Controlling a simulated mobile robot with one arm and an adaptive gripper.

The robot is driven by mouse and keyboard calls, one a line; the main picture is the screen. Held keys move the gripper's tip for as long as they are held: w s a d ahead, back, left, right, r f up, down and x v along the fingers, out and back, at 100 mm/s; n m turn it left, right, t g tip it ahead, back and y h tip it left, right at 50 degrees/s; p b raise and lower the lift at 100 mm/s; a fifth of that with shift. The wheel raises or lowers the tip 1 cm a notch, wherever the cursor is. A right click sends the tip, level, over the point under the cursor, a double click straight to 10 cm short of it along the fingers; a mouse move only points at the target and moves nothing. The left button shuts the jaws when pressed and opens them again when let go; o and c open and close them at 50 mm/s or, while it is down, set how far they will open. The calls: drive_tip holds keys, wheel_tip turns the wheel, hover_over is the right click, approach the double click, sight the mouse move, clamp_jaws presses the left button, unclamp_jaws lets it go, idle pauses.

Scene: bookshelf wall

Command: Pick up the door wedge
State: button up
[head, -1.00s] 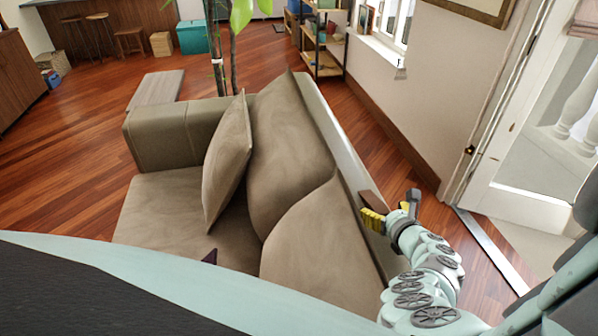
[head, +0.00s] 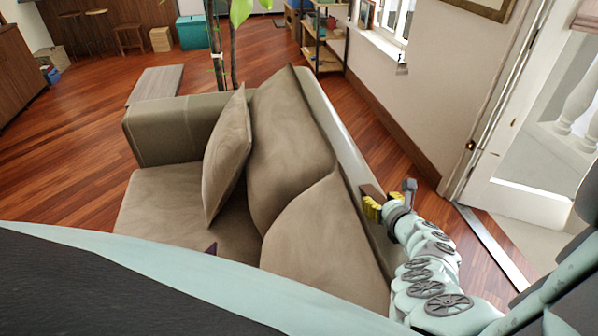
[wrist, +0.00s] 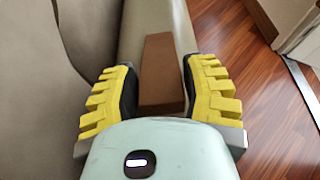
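The door wedge is a brown tapered block (wrist: 158,62) in the wrist view, lying along the pale top of the sofa's back. In the head view its brown end (head: 371,190) shows just beyond my gripper (head: 380,204); the rest is hidden by the fingers. My gripper (wrist: 160,84) is open, with one yellow-padded finger on each side of the wedge's near part. Narrow gaps seem to show beside the wedge, and I cannot tell whether either finger touches it.
The brown sofa (head: 165,200) has loose cushions (head: 228,160) left of my gripper. A wall (head: 425,100) and a glazed door (head: 520,170) stand to the right. A strip of wooden floor (head: 400,160) lies between sofa and wall. A plant (head: 225,50) stands behind the sofa.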

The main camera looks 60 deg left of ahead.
drive_tip(key=c, duration=0.7)
drive_tip(key=shift+o, duration=0.2)
